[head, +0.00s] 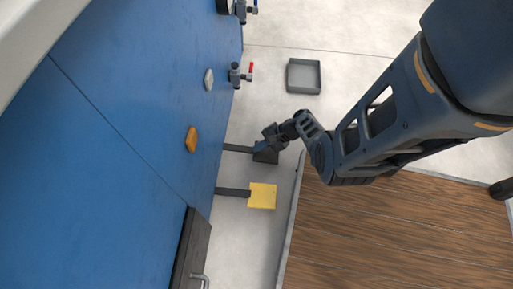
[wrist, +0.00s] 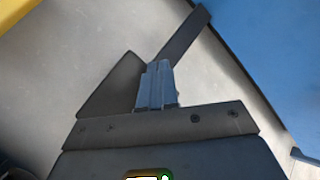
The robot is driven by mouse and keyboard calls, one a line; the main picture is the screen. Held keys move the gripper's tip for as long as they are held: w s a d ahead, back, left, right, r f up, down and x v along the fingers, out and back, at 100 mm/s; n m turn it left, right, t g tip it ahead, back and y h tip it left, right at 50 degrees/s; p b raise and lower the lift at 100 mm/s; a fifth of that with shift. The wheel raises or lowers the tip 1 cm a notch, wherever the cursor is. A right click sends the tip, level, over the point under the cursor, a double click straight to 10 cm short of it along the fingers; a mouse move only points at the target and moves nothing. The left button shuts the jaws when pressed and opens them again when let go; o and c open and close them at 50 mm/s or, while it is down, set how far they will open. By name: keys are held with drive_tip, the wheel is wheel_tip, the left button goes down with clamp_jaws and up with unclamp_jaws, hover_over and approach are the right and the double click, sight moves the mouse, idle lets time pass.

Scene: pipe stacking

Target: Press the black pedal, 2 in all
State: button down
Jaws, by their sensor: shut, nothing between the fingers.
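The black pedal (head: 267,157) is a dark plate low by the floor, on a dark bar that comes out of the blue wall. My gripper (head: 266,145) is over the pedal, pointing down at it, and hides part of it. In the wrist view, the shut, empty fingers (wrist: 157,84) stand in front of the pedal plate (wrist: 114,82), near where its bar (wrist: 183,36) joins. I cannot tell whether the fingertips touch the plate.
A yellow pedal (head: 262,196) sits beside the black one, nearer the bottom of the head view. The blue wall (head: 110,130) carries an orange knob (head: 191,140), a grey knob (head: 208,79) and valves. A grey tray (head: 303,76) lies on the floor. A wooden surface (head: 390,230) is at right.

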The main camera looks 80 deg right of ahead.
drive_tip(key=shift+f, duration=0.8)
idle(0.6)
drive_tip(key=shift+r, duration=0.1)
drive_tip(key=shift+a+r+p, duration=0.1)
drive_tip(key=shift+r+p, duration=1.9)
drive_tip(key=shift+r, duration=0.05)
wheel_tip(320, 180, up, 5)
drive_tip(key=p, duration=0.4)
drive_tip(key=shift+p, duration=0.35)
